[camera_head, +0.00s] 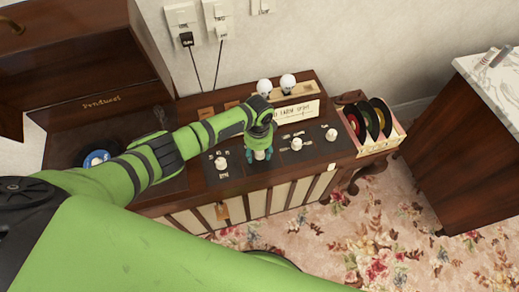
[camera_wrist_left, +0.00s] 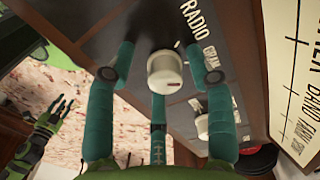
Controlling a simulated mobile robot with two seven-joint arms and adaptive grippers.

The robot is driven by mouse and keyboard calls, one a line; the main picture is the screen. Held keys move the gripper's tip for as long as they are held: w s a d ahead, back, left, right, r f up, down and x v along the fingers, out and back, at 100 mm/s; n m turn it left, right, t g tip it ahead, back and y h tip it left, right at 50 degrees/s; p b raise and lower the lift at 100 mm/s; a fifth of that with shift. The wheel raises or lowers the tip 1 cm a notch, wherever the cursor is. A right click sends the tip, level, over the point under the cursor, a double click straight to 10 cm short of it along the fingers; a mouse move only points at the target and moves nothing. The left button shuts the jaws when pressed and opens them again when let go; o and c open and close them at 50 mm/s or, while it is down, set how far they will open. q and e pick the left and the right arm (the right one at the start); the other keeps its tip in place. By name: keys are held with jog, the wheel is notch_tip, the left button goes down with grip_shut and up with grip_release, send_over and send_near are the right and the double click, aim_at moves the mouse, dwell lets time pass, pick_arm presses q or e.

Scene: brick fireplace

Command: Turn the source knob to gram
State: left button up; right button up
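The source knob (camera_wrist_left: 165,72) is a round, cream-white knob on a dark panel in the left wrist view. The word RADIO (camera_wrist_left: 194,17) is printed beside it at the upper right, with a second label, apparently GRAM (camera_wrist_left: 211,62), below. I cannot tell which label the knob points to. My left gripper (camera_head: 260,155) is over the console's front panel, its teal fingers spread around the knob. In the wrist view the left gripper (camera_wrist_left: 158,82) is open, with gaps between fingers and knob. My right gripper (camera_wrist_left: 58,110) shows small at the left, its fingers apart and empty.
Other white knobs (camera_head: 221,163), (camera_head: 296,144) and (camera_head: 331,134) sit on the same panel. A record rack (camera_head: 384,140) stands at the console's right end. A marble-topped cabinet (camera_head: 490,85) is farther right. Floral carpet (camera_head: 340,235) lies open in front.

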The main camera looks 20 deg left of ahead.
pick_arm(q)
jog(key=shift+w+r, duration=0.1)
jog(key=shift+w+d+r, duration=0.1)
jog(key=shift+d+r, duration=0.05)
jog(key=shift+r, duration=0.45)
notch_tip(320, 180, up, 11)
jog(key=shift+f, duration=0.15)
dwell(0.3)
